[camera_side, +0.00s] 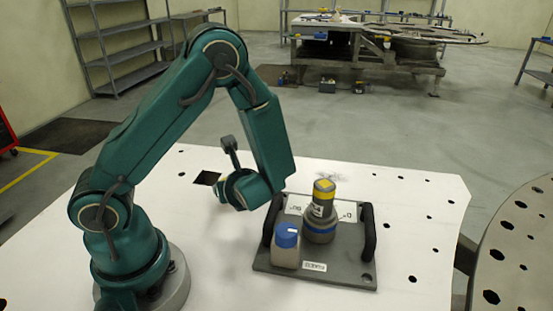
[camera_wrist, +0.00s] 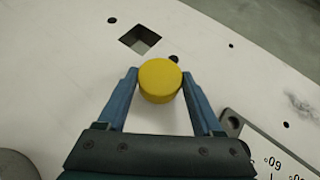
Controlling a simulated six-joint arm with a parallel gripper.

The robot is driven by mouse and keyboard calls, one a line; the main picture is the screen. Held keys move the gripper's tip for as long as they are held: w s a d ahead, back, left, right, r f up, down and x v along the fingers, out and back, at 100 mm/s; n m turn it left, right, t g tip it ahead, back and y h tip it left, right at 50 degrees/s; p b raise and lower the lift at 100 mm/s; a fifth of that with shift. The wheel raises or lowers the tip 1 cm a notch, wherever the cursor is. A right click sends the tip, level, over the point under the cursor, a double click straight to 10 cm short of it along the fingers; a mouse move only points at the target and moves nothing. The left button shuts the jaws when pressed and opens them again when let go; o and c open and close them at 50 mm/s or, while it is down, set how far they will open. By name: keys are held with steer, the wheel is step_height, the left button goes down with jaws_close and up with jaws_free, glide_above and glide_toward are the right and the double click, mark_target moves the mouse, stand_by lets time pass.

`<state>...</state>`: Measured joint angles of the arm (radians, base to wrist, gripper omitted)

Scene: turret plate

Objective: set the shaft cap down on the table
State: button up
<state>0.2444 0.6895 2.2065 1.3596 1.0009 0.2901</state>
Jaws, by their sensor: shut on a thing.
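The shaft cap is a short yellow cylinder (camera_wrist: 160,80) in the wrist view. My gripper (camera_wrist: 160,86) has its two blue fingers against the left and right sides of the cap, shut on it. The cap is over the white table (camera_wrist: 60,75), close to a square hole. I cannot tell whether its underside touches the table.
The grey plate (camera_side: 320,278) with two dark handles carries a yellow-topped grey turret (camera_side: 321,215) and a blue-capped pale bottle (camera_side: 286,255). The square hole (camera_wrist: 140,39) and small round holes break the table surface. Free table lies left of the plate.

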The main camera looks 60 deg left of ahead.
steer(key=shift+f, duration=1.1)
steer(key=shift+f, duration=0.1)
steer(key=o, duration=1.5)
steer(key=shift+c, duration=0.2)
